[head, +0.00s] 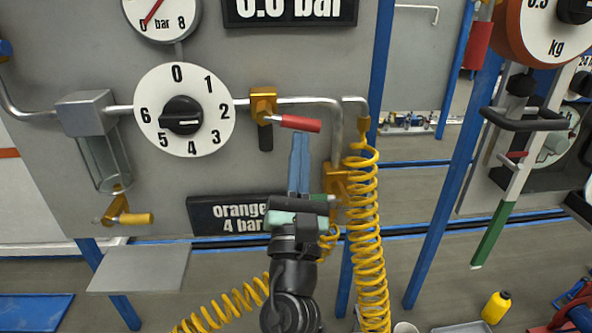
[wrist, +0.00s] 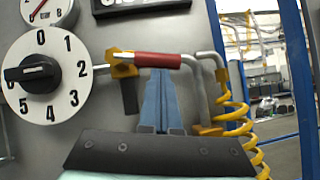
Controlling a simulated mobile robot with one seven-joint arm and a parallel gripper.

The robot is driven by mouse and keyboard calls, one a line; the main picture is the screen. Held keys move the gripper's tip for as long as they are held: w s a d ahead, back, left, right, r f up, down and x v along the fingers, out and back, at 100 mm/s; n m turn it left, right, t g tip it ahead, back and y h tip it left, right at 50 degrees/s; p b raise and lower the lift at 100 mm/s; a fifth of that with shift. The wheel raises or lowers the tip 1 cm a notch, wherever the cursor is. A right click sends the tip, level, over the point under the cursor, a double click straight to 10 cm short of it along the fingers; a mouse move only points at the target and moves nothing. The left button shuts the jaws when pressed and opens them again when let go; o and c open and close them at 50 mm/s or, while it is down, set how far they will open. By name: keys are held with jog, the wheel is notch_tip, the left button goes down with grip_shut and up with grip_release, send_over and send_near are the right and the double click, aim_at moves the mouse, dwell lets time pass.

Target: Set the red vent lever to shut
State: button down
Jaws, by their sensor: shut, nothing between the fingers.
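The red vent lever (head: 300,123) sticks out to the right from a brass valve (head: 263,103) on the grey panel's pipe, tilted slightly down in the head view. In the wrist view the red lever (wrist: 158,60) lies nearly level across the picture, right of the brass valve (wrist: 123,66). My gripper (head: 299,138) is shut and empty, its blue fingers pointing up. The fingertips (wrist: 160,73) show just below the red grip in both views. I cannot tell whether they touch it. No open or shut marking on the valve is readable.
A white dial with a black knob (head: 181,113) is left of the valve. A bent pipe (head: 337,130) and a yellow coiled hose (head: 367,230) stand close on the right. A black sign (head: 225,215) is lower left. Floor and blue posts lie beyond the panel.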

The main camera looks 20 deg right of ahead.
jog(key=shift+d+r, duration=0.2)
jog(key=shift+r, duration=0.3)
jog(key=shift+s+d+r, duration=0.1)
dwell(0.3)
